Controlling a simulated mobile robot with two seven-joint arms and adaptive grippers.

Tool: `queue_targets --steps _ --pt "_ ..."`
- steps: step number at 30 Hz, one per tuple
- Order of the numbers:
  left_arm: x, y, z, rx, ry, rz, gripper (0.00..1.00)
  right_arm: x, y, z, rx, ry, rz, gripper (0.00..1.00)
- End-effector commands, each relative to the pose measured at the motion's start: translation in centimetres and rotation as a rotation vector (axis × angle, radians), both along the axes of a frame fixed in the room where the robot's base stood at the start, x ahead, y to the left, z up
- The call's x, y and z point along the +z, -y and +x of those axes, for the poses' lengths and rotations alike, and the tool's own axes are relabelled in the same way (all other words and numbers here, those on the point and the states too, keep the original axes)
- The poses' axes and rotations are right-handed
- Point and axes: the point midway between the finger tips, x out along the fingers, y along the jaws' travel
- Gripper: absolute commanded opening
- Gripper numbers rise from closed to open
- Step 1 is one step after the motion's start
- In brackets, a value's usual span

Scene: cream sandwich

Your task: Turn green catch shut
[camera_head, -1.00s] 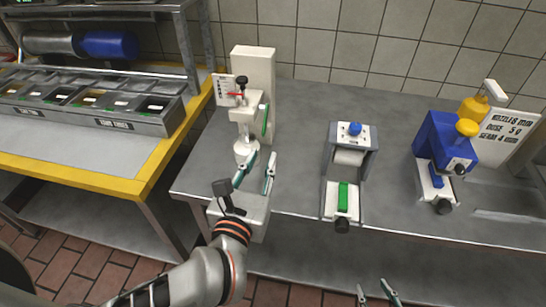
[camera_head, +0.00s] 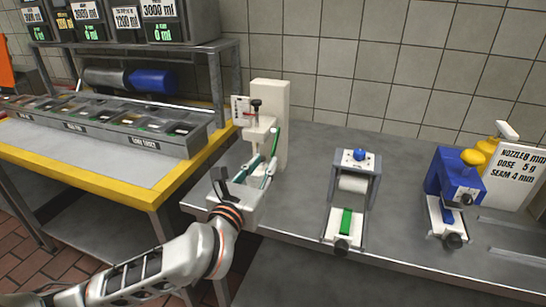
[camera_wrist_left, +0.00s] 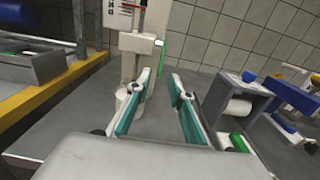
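A white upright machine (camera_head: 268,105) stands at the left of the steel counter, with a thin green lever (camera_head: 276,141) upright on its right side. In the left wrist view the green lever (camera_wrist_left: 160,55) stands just beyond the fingertips, with a small white end at its top. My left gripper (camera_head: 265,164) is open in front of the machine; its teal fingers (camera_wrist_left: 163,80) are apart with nothing between them. I cannot tell whether a fingertip touches the lever. My right gripper is out of view.
A grey roller unit (camera_head: 357,180) with a green block (camera_head: 346,221) stands right of the machine. A blue device (camera_head: 452,175) and a sign (camera_head: 516,172) stand farther right. A yellow-edged table (camera_head: 130,180) with bins is at left.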

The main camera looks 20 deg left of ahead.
Motion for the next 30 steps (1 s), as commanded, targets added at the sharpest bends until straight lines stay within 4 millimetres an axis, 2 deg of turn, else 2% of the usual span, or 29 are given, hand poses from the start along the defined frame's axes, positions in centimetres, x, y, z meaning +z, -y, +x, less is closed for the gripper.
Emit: queue_targets --steps 6,12,23,25,26,30 --pt "0.0 0.2 3.5 0.0 0.001 0.0 0.22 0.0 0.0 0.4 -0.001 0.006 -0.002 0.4" --pt "0.0 0.2 5.6 0.0 0.0 0.0 0.22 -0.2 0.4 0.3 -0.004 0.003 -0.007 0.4" --pt "0.0 0.3 6.1 -0.001 0.0 0.0 0.22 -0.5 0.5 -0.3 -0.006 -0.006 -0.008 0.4" --pt "0.0 0.3 6.1 -0.001 0.0 0.0 0.03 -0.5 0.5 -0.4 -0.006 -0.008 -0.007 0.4" --pt "0.0 0.3 6.1 -0.001 0.0 0.0 0.0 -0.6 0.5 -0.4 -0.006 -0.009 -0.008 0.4" --pt "0.0 0.3 6.0 -0.001 0.0 0.0 0.0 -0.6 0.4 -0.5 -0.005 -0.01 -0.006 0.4"
